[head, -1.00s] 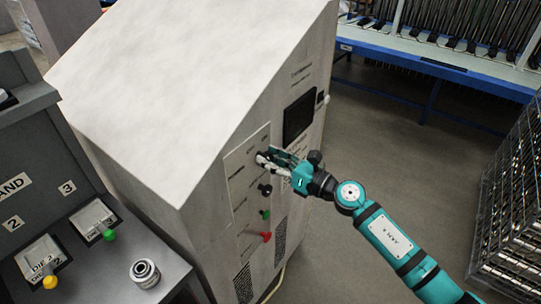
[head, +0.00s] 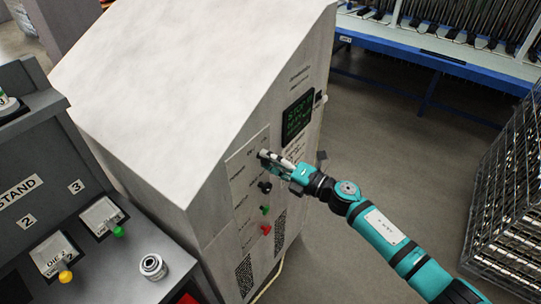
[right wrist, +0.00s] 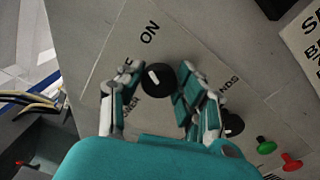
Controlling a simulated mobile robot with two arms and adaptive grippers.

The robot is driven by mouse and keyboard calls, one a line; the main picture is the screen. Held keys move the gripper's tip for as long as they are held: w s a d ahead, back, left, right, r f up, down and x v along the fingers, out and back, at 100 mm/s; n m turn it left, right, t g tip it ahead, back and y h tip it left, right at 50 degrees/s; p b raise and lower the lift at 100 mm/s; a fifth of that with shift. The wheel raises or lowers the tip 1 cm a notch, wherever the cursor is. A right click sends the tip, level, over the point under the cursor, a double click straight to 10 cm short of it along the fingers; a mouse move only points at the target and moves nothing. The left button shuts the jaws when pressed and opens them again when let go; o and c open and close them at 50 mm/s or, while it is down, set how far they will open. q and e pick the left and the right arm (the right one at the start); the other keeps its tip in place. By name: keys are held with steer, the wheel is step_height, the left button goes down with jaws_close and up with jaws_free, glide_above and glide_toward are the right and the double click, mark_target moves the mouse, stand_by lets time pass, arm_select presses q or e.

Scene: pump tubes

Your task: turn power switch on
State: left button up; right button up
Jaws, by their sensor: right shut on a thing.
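The power switch is a round black knob (right wrist: 160,84) with a white pointer mark on the front panel of the grey cabinet (head: 170,80). My right gripper (head: 265,156) reaches it from the right in the head view and covers it there. In the right wrist view, the fingers of my right gripper (right wrist: 161,75) stand on both sides of the knob, shut on it. The pointer mark lies roughly toward the ON label (right wrist: 150,33). Other lettering around the knob is partly hidden by the fingers. My left gripper is not in view.
A screen (head: 297,117) with green text is above the panel. Below the switch are another black knob (head: 265,187), a green button (head: 265,210) and a red button (head: 266,230). A die stand (head: 25,190) is at left, a wire rack (head: 505,215) at right.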

steer(key=m+p, duration=0.1)
steer(key=m, duration=0.2)
steer(key=shift+m, duration=0.5)
steer(key=o, duration=1.1)
steer(key=shift+f, duration=0.1)
steer(key=shift+o, duration=0.2)
steer(key=v, duration=1.2)
steer(key=shift+w, duration=0.1)
